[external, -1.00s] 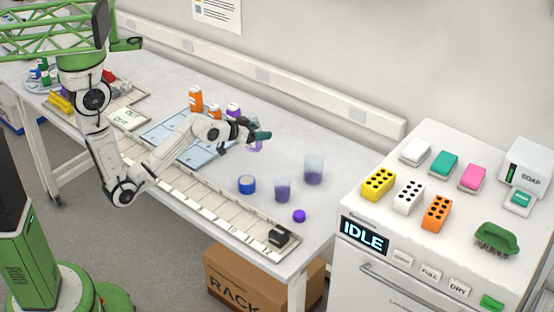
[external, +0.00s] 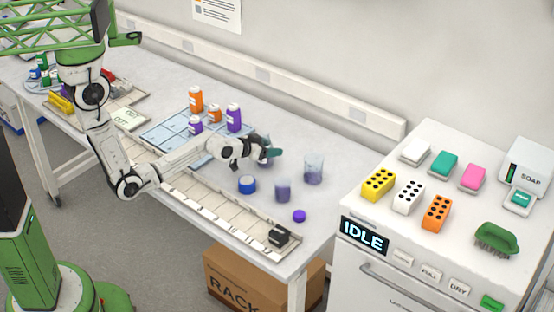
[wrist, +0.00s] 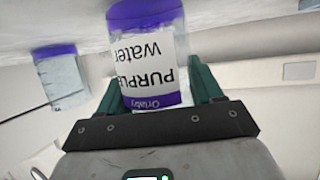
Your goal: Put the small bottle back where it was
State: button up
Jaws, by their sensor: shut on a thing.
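My gripper (wrist: 165,88) is shut on a small bottle (wrist: 152,58) with a white "PURPLE water" label and purple contents. The wrist picture is upside down, and the bottle looks roughly upright between the teal fingers. In the external view my gripper (external: 272,152) is over the bench, left of the beakers, and mostly hides the bottle. Whether the bottle touches the bench is unclear. A pale blue mat (external: 160,138) with several bottles lies behind my forearm, partly hidden.
Two beakers with purple liquid stand right of my gripper, one nearer (external: 283,190) and one farther (external: 313,171). A blue roll (external: 247,184) and a round purple cap-like piece (external: 299,216) lie nearby. A long compartment rack (external: 215,205) runs along the front edge.

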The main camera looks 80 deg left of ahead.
jog(key=shift+f, duration=0.2)
jog(key=o, duration=1.2)
jog(key=shift+r, duration=0.2)
jog(key=b+v, duration=0.1)
jog(key=v, duration=1.1)
